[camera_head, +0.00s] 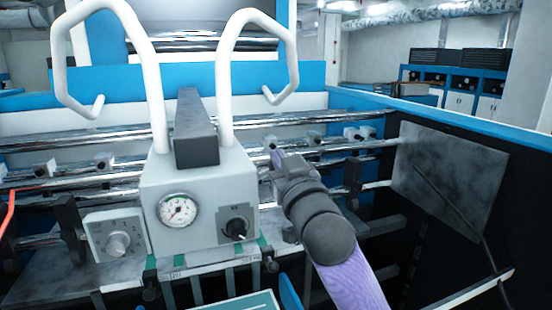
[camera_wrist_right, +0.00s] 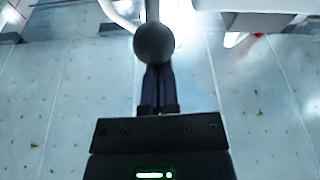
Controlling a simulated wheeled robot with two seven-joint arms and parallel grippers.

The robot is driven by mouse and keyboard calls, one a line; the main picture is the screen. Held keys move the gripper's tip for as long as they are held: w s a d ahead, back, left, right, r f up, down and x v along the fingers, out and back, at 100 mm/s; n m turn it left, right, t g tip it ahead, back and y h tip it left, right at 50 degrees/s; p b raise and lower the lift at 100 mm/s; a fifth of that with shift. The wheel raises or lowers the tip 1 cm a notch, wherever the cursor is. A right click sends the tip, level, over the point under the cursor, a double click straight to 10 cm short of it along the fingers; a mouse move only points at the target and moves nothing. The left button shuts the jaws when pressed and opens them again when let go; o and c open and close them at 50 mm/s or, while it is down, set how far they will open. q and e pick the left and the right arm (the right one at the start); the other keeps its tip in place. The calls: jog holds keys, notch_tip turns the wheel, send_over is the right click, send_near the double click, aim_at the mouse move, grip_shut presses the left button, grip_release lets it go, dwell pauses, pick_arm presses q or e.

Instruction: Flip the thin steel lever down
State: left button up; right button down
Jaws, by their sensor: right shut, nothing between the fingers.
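In the right wrist view, a dark round knob (camera_wrist_right: 154,43) sits at the end of a thin pale rod (camera_wrist_right: 152,10), which looks like the steel lever. My right gripper (camera_wrist_right: 156,68) has its two dark fingers together, with nothing between them. The knob overlaps the fingertips in that view; I cannot tell whether they touch. In the head view my right gripper (camera_head: 277,160) points away beside the grey control box (camera_head: 192,190), largely hidden behind my wrist. I cannot make out the lever there. My left gripper is not in view.
Steel rollers (camera_head: 330,142) cross behind. A grey plate (camera_head: 447,185) stands at the right. A smaller dial box (camera_head: 117,235) is at the left.

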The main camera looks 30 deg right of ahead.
pick_arm(q)
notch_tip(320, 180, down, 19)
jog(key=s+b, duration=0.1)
jog(key=b, duration=1.6)
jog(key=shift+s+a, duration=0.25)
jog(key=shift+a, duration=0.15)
pick_arm(e)
jog(key=s+f+t, duration=0.1)
jog(key=f+t, duration=0.1)
jog(key=f, duration=0.5)
jog(key=s+f+t+h, duration=0.1)
jog(key=s+f+t, duration=0.1)
jog(key=f, duration=0.5)
jog(key=shift+s+a+f+t, duration=0.15)
jog(key=shift+a+f+t, duration=0.1)
jog(key=shift+a+t, duration=0.2)
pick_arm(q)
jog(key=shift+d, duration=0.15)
pick_arm(e)
jog(key=shift+f, duration=0.15)
